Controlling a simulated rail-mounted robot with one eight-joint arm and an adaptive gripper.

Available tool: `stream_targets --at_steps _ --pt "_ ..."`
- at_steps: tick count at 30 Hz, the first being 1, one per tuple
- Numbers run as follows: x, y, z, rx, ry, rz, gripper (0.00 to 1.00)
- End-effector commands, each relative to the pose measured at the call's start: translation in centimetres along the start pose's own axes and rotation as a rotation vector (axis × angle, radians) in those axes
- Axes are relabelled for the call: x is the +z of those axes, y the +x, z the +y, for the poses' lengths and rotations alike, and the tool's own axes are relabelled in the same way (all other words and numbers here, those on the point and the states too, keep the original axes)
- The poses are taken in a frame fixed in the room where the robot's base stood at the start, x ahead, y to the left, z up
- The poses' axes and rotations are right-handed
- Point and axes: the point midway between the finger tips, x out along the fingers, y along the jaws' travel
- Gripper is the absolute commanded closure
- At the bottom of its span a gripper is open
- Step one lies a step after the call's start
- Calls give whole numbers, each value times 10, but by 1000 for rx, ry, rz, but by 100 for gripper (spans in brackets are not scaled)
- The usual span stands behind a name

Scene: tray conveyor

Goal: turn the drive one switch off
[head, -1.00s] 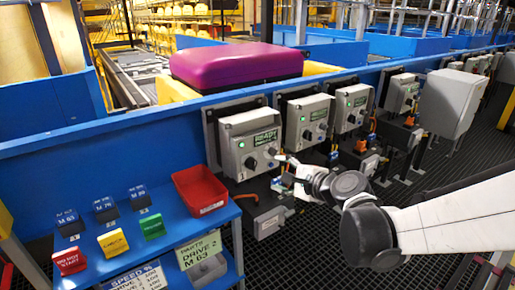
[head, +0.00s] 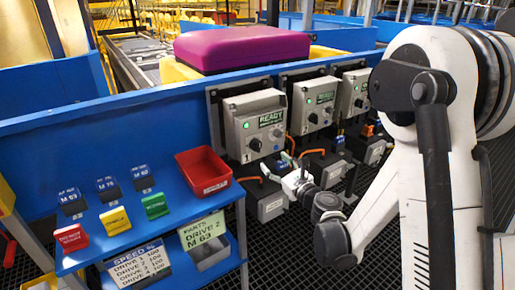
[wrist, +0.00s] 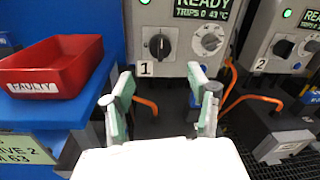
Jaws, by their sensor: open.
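The drive one box (head: 255,125) is a grey box with a green READY display and a lit green lamp, facing me. In the wrist view, the box (wrist: 182,62) carries a label 1. Its black rotary switch (wrist: 159,45) is at the left, pointer roughly upright, and a grey dial (wrist: 208,40) is to its right. In the head view the switch (head: 255,145) is small. My gripper (wrist: 163,88) is open and empty, pale green pads apart, below and in front of the switch, not touching it. In the head view my gripper (head: 280,168) is just below the box's lower right.
Drive two (wrist: 285,50) stands close on the right, with orange cables below the boxes. A red FAULTY bin (wrist: 55,68) on the blue shelf is at the left. A purple case (head: 242,48) sits behind the blue rail.

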Motion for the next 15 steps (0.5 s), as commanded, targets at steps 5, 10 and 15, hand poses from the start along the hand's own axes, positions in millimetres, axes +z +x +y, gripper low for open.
stream_targets --at_steps 5,10,15 --pt "0 33 1 3 -2 0 46" --pt "-1 65 2 3 -3 0 46" --pt "0 94 2 3 -3 0 46"
